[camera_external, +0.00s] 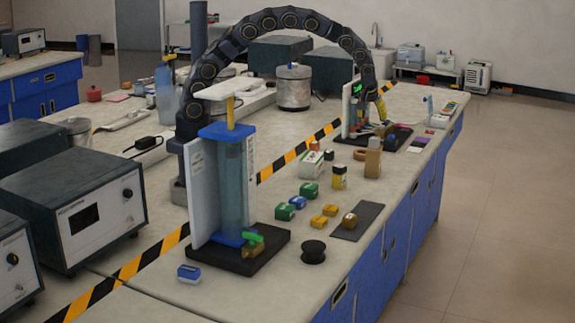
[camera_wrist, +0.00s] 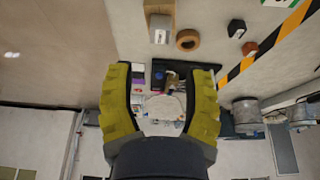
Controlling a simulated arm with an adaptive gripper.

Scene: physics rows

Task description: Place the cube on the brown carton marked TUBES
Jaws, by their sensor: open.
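My gripper (camera_external: 381,108) is at the far end of the bench, above the far dark stand base (camera_external: 398,140). In the wrist view its yellow fingers (camera_wrist: 161,75) are spread apart, with no object clearly held between them. A tall brown carton (camera_external: 373,164) stands upright nearer the camera than the gripper; it also shows at the top of the wrist view (camera_wrist: 160,14). Its lettering is too small to read. I cannot tell for certain which small block is the cube; a brown block (camera_external: 349,221) lies on a dark mat (camera_external: 367,212), and a small red block (camera_external: 314,146) stands farther back.
A brown ring (camera_external: 360,154) and a white-and-green box (camera_external: 311,164) are near the carton. Several small green and yellow blocks lie nearer. A tall stand with a blue-capped cylinder (camera_external: 232,185) and a black spool (camera_external: 313,251) are in front. Striped tape crosses the bench.

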